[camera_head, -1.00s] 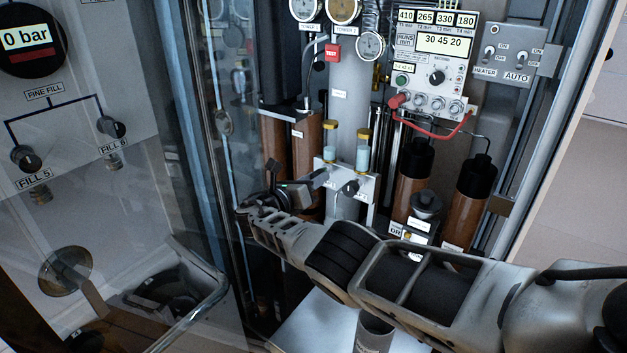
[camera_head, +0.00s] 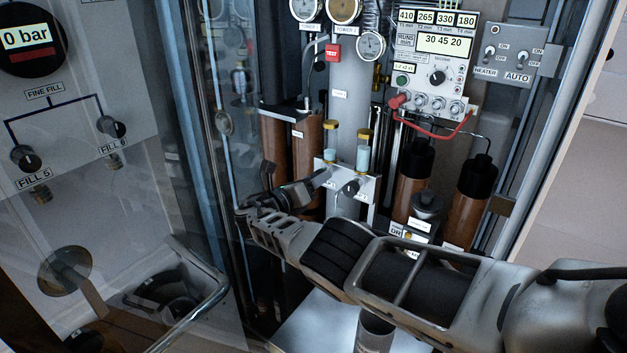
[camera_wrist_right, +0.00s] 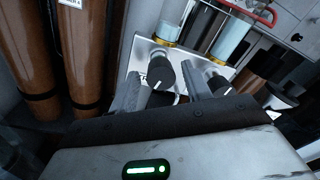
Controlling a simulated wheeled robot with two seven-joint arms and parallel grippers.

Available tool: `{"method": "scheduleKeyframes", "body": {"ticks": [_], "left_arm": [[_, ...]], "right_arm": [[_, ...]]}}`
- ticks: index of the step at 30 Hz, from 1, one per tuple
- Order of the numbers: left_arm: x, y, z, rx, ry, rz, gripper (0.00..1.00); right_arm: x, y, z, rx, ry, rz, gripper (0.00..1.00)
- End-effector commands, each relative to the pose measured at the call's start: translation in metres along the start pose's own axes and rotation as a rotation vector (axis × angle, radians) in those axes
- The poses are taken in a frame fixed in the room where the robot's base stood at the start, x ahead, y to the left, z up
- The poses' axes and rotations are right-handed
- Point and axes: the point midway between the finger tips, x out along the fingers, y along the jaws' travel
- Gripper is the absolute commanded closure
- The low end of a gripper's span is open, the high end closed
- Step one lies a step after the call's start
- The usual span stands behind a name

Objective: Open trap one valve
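The valve panel (camera_head: 366,187) is a small silver plate below two clear traps with yellow caps, and it carries two dark knobs. My right gripper (camera_head: 316,181) reaches the left knob, which it largely hides in the head view. In the right wrist view, that left knob (camera_wrist_right: 160,74) has a white mark and sits between the spread fingers of my right gripper (camera_wrist_right: 165,84), with a gap on either side. The right knob (camera_head: 350,187) is outside the fingers; it also shows in the wrist view (camera_wrist_right: 218,84). The knob labels are unreadable. My left gripper is out of view.
Brown cylinders (camera_head: 274,145) stand behind and left of my gripper, and more (camera_head: 475,195) stand at the right. A red cable (camera_head: 440,136) hangs below the control unit (camera_head: 432,60). A glass door with a curved handle (camera_head: 195,312) is at the left.

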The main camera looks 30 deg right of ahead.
Motion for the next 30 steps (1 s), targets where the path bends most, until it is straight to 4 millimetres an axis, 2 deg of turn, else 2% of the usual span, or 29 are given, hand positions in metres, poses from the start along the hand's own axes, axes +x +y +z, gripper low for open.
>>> {"method": "scheduleKeyframes", "body": {"ticks": [11,16,18,30], "left_arm": [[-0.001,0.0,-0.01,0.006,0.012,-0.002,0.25],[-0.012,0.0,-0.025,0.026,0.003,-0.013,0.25],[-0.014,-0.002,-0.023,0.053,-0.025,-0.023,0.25],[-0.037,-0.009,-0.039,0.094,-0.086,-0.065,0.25]], "right_arm": [[0.001,-0.004,0.005,0.001,-0.001,-0.002,0.49],[0.0,-0.018,0.028,0.003,-0.001,-0.001,0.49],[-0.002,-0.025,0.036,0.0,0.0,0.0,0.49],[-0.03,-0.064,0.055,0.001,-0.001,0.001,0.49]]}}
